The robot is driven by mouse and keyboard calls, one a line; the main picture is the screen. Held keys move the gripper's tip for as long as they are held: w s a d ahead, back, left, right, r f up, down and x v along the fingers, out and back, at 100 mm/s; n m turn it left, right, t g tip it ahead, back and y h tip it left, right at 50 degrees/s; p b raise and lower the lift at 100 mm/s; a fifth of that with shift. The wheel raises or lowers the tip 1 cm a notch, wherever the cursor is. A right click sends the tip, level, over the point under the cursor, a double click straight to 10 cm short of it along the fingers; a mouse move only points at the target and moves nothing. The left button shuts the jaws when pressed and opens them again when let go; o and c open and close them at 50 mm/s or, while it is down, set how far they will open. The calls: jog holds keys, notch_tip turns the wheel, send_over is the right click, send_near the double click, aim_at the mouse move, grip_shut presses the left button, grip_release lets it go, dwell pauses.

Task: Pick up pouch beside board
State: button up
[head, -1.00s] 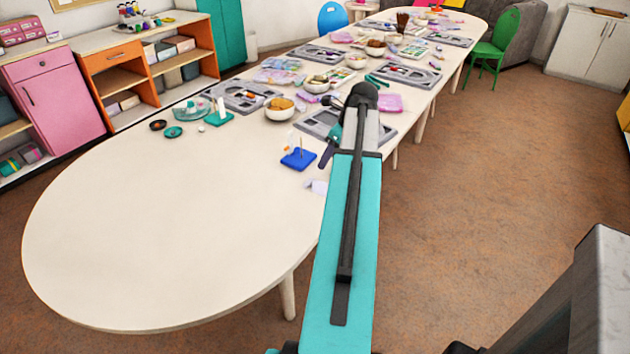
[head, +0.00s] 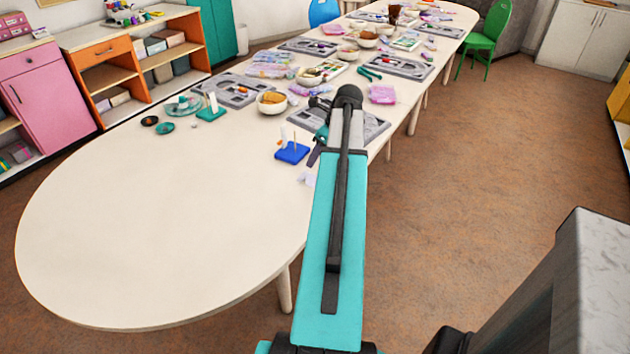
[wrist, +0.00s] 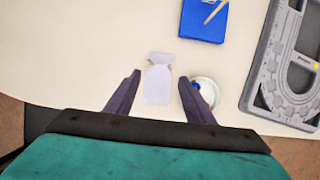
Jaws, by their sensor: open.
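A small pale lavender pouch (wrist: 158,82) with a pinched neck lies flat on the cream table, near its edge, in the wrist view. In the head view it is the small pale shape (head: 308,178) by the right table edge, partly hidden by my arm. A grey bead board (wrist: 262,75) lies to its right in the wrist view. My gripper (wrist: 160,76) is open and empty, its two dark fingers showing on either side of the pouch. The height gap between fingers and pouch is hard to judge. In the head view my arm hides most of the gripper.
A blue block (wrist: 204,18) with a peg stands beyond the pouch. A small round white dish (wrist: 208,90) with something blue sits by the right finger. Several boards, bowls and a pink pouch (head: 382,94) lie farther along the table. The near table end (head: 140,240) is clear.

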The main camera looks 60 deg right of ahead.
aim_at(307, 175)
jog(key=shift+x, duration=2.35)
jog(key=shift+p+x, duration=0.65)
jog(key=shift+x, duration=1.9)
jog(key=shift+d, duration=0.1)
jog(key=c, duration=1.1)
